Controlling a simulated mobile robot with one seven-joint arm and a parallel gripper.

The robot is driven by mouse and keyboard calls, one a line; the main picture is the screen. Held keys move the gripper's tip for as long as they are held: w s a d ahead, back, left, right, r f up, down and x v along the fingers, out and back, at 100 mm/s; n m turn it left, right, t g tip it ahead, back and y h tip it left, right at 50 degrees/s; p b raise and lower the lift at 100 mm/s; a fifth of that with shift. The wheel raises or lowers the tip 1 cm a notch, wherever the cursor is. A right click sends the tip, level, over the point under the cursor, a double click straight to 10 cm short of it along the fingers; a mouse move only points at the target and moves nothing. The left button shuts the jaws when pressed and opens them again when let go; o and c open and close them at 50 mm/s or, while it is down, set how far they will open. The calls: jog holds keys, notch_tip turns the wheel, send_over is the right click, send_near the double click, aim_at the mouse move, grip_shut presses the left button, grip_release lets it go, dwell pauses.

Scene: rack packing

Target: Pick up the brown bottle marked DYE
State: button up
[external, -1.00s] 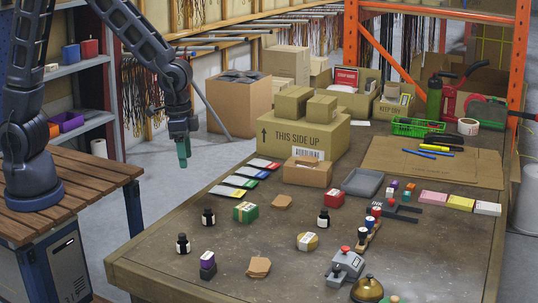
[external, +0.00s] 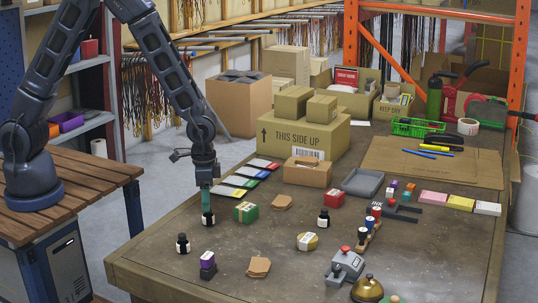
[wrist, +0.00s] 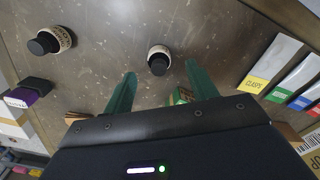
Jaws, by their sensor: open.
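Several small dark bottles with black caps and pale labels stand upright on the table. One bottle (external: 208,219) is directly under my gripper (external: 206,200) in the external view. In the wrist view this bottle (wrist: 159,57) shows between and just beyond the green fingertips of my gripper (wrist: 160,70), which is open and empty. A second bottle (external: 183,244) is nearer the table's front left; it also shows upper left in the wrist view (wrist: 52,40). A third bottle (external: 323,218) stands farther right. I cannot read which label says DYE.
A green box (external: 245,212) is right of the bottle under my gripper. A purple-topped block (external: 208,262) is nearer the front. Coloured cards (external: 240,182) lie behind. Bare tabletop surrounds the bottles.

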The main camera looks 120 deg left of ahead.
aim_at(208, 213)
jog(key=shift+w+f, duration=0.15)
jog(key=shift+f, duration=1.3)
jog(key=shift+w+f, duration=0.1)
jog(key=shift+f, duration=1.3)
jog(key=c, duration=1.1)
jog(key=shift+r, duration=0.15)
